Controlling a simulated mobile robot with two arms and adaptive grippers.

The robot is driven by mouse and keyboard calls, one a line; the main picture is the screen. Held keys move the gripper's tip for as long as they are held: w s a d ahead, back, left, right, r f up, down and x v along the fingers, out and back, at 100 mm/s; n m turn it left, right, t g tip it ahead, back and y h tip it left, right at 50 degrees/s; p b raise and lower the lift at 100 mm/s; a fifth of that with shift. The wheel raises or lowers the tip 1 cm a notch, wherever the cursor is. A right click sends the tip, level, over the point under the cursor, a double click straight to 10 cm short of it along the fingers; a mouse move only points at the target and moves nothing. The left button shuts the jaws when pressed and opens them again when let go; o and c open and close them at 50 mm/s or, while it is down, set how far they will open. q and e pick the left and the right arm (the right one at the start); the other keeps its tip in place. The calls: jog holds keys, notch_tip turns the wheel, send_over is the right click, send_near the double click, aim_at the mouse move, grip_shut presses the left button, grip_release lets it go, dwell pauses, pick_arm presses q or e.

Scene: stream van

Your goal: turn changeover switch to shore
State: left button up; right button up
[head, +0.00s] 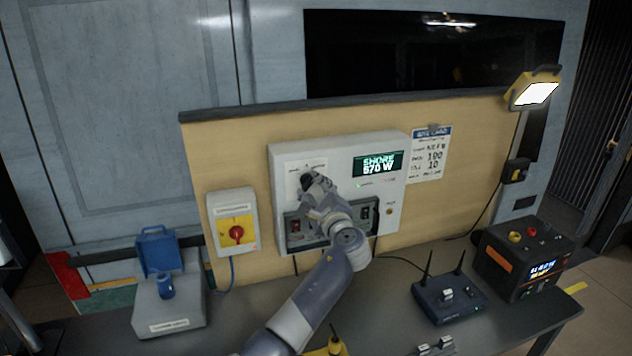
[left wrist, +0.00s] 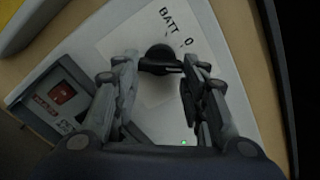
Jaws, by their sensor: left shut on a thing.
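The white changeover panel (head: 386,209) is fixed to the wooden board, and its display (head: 378,164) reads "SHORE 570 W". The black changeover knob (left wrist: 158,56) sits on the panel's pale label plate. "BATT" and "0" show beside it in the left wrist view. My left gripper (head: 308,180) is at the knob, with its fingers (left wrist: 160,66) closed on either side of it. In the head view the gripper and forearm hide most of the knob and part of the panel's lower recess.
A grey box with a red rotary switch on yellow (head: 236,234) hangs left of the panel. On the bench are a grey box with an open blue cover (head: 158,252), a router with antennas (head: 447,301) and a black power unit (head: 519,258). A lamp (head: 533,92) stands upper right.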

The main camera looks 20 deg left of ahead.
pick_arm(q)
jog(key=shift+w+a+r+m+p, duration=0.1)
jog(key=shift+a+r+m+p, duration=0.15)
jog(key=shift+r+m+p, duration=0.4)
jog(key=shift+f+m, duration=0.25)
jog(key=o, duration=1.1)
jog(key=shift+c, duration=0.2)
jog(key=shift+a+f, duration=0.1)
jog(key=shift+f, duration=0.2)
jog(key=shift+d, duration=0.3)
jog(key=v, duration=1.1)
jog(key=shift+s, duration=0.35)
